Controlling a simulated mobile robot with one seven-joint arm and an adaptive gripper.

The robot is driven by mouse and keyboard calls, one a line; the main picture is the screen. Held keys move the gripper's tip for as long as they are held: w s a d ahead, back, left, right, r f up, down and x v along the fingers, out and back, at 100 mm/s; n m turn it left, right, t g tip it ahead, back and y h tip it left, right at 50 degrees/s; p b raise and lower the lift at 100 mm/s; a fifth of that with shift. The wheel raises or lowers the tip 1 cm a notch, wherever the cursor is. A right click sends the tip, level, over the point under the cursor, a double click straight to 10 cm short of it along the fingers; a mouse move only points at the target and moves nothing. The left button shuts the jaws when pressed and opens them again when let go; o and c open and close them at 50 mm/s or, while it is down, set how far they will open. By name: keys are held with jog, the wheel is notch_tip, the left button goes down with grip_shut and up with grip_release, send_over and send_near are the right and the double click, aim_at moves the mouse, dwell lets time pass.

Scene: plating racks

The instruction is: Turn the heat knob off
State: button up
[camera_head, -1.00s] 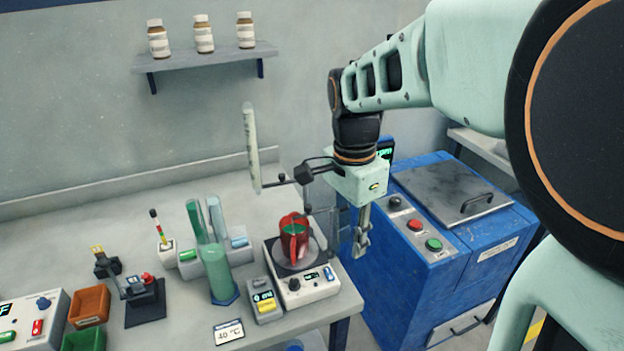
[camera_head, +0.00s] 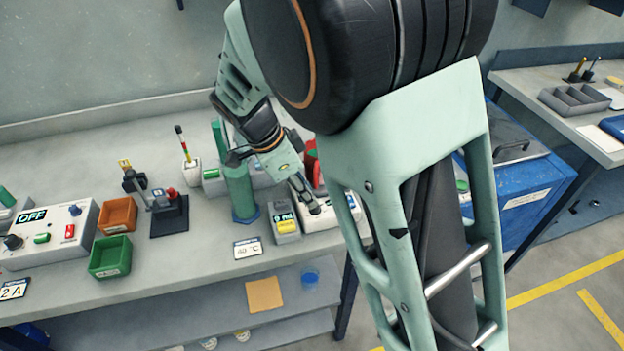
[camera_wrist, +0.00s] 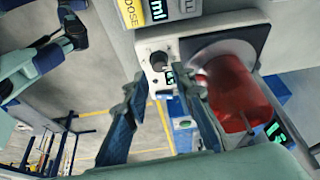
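The hotplate (camera_head: 347,211) is a white box with a round grey plate at the table's right end. Its dark heat knob (camera_wrist: 158,58) sits on the front panel beside a small lit display (camera_wrist: 170,79) in the wrist view. A red beaker (camera_wrist: 232,92) stands on the plate; it also shows partly in the head view (camera_head: 312,165). My gripper (camera_wrist: 159,84) is open, its fingertips apart and empty close to the knob. In the head view my gripper (camera_head: 309,202) covers part of the hotplate's front, and the knob is not clear there.
A grey dosing device (camera_head: 285,228) stands left of the hotplate, and a green cylinder (camera_head: 241,190) farther left. A temperature card (camera_head: 248,248) lies near the table's front edge. The blue cabinet (camera_head: 530,195) is to the right. My arm hides much of the middle.

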jog(key=shift+x, duration=2.15)
jog(key=shift+c, duration=0.4)
grip_shut()
